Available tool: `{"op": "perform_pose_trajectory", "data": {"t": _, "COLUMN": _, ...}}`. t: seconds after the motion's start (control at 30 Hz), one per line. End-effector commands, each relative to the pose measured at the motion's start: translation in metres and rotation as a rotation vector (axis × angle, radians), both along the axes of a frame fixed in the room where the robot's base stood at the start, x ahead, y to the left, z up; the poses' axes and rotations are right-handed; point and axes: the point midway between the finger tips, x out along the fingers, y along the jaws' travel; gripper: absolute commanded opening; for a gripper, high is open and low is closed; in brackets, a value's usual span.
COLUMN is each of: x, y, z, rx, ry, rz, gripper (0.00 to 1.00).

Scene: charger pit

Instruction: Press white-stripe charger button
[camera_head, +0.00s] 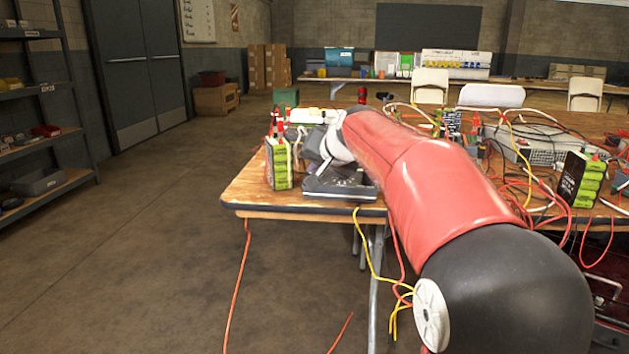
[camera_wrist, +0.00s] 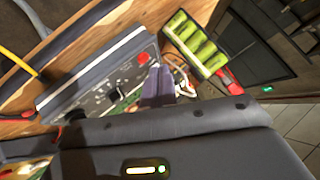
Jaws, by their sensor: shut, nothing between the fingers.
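A grey charger (camera_head: 335,190) sits near the front left corner of the wooden table (camera_head: 250,195). In the wrist view the charger (camera_wrist: 75,92) shows a dark panel with a red button (camera_wrist: 143,57), a knob and small white markings. My gripper (camera_wrist: 157,70) is shut and empty. Its fingertips are over the panel's edge, close to the red button; I cannot tell whether they touch. In the head view my arm and wrist hide much of the charger's top.
A green battery pack (camera_head: 279,163) stands left of the charger, with red clips and wires behind it. Another grey box (camera_head: 520,146), a second battery pack (camera_head: 580,180) and tangled cables crowd the table's right side. Yellow and red cables hang off the front edge. The floor at left is clear.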

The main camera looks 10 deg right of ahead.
Motion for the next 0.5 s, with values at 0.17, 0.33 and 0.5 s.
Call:
{"op": "perform_pose_trajectory", "data": {"t": 0.17, "x": 0.0003, "y": -0.0001, "z": -0.0024, "rx": 0.000, "ry": 0.000, "rz": 0.000, "gripper": 0.00}}
{"op": "perform_pose_trajectory", "data": {"t": 0.33, "x": 0.0012, "y": -0.0006, "z": -0.0086, "rx": 0.000, "ry": 0.000, "rz": 0.000, "gripper": 0.00}}
{"op": "perform_pose_trajectory", "data": {"t": 0.5, "x": 0.0014, "y": -0.0006, "z": -0.0082, "rx": 0.000, "ry": 0.000, "rz": 0.000, "gripper": 0.00}}
